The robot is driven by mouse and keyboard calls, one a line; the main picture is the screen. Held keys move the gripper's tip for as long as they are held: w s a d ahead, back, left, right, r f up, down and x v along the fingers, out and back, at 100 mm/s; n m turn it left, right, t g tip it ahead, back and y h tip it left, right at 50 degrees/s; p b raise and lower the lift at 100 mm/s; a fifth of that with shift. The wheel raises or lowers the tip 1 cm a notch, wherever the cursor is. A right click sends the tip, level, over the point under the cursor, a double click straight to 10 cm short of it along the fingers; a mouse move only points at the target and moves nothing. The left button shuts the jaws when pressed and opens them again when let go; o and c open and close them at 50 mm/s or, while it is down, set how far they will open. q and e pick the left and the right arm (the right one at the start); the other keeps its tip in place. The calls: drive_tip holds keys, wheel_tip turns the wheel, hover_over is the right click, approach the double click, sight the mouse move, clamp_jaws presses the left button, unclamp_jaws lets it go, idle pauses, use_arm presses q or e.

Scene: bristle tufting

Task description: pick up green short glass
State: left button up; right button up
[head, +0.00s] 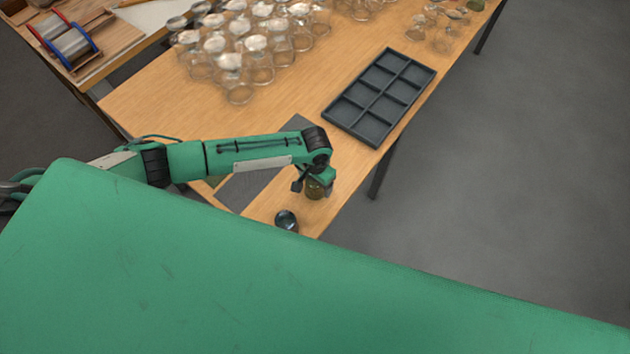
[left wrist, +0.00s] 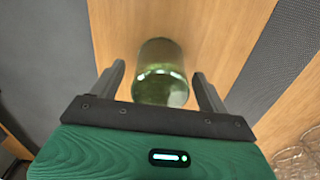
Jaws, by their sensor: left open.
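The green short glass (head: 315,190) stands on the wooden table near its front right edge in the head view. In the left wrist view the green glass (left wrist: 160,75) lies between the two fingers, with a gap on each side. My left gripper (head: 313,187) is open around or just above the glass; it also shows in the left wrist view (left wrist: 160,85). My right gripper is not in view.
A dark glass (head: 287,220) stands close by, at the table edge. A dark compartment tray (head: 372,133) lies behind, with its compartments empty. Several clear glasses (head: 240,60) crowd the back left. A grey mat (head: 250,188) lies under my left arm.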

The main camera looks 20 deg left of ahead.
use_arm(q)
drive_tip(key=c, duration=1.2)
drive_tip(key=shift+r, duration=0.2)
